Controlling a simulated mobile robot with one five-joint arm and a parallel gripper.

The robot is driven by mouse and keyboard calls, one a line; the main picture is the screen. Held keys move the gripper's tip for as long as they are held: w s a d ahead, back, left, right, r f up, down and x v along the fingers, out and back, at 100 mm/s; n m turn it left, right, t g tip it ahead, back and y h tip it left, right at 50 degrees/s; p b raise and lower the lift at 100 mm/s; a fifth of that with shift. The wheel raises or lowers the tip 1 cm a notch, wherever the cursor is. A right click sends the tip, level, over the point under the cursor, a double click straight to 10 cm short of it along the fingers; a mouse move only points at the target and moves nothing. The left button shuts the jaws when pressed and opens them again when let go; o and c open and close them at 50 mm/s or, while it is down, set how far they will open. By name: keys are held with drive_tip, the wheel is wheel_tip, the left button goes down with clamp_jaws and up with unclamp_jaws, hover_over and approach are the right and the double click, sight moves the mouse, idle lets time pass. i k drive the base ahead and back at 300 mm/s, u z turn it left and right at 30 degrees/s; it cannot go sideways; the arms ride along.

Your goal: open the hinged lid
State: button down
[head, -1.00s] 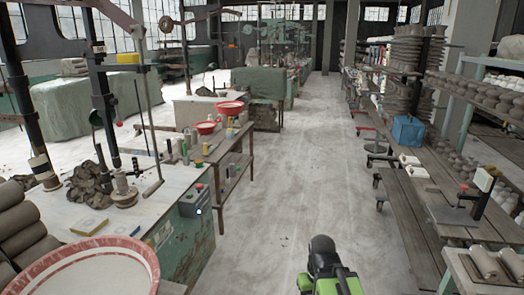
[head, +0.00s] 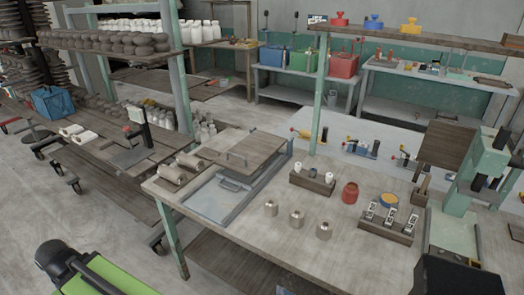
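On the workbench (head: 170,192) in front of me lies a flat grey-blue metal frame. At its near end is a bare grey panel (head: 208,200) with a small handle (head: 229,184). At its far end lies a flat wooden-looking board (head: 248,148) with a bar handle (head: 236,158). Both look flat and closed down. I cannot tell which of the two is the hinged lid, and no hinge is clear. A black and green part of my own arm shows at the lower left, apart from the bench. My gripper's fingers are not in view.
Two clay rolls (head: 181,168) lie left of the frame. Several small metal weights (head: 297,217), a red jar (head: 350,192) and a wooden block with white-topped jars (head: 312,180) stand right. A green press (head: 478,170) stands far right.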

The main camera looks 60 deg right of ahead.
sight(246, 157)
drive_tip(key=z, duration=1.55)
drive_tip(key=k, duration=1.2)
drive_tip(key=u, duration=0.15)
drive_tip(key=i, duration=1.8)
drive_tip(key=u, duration=0.75)
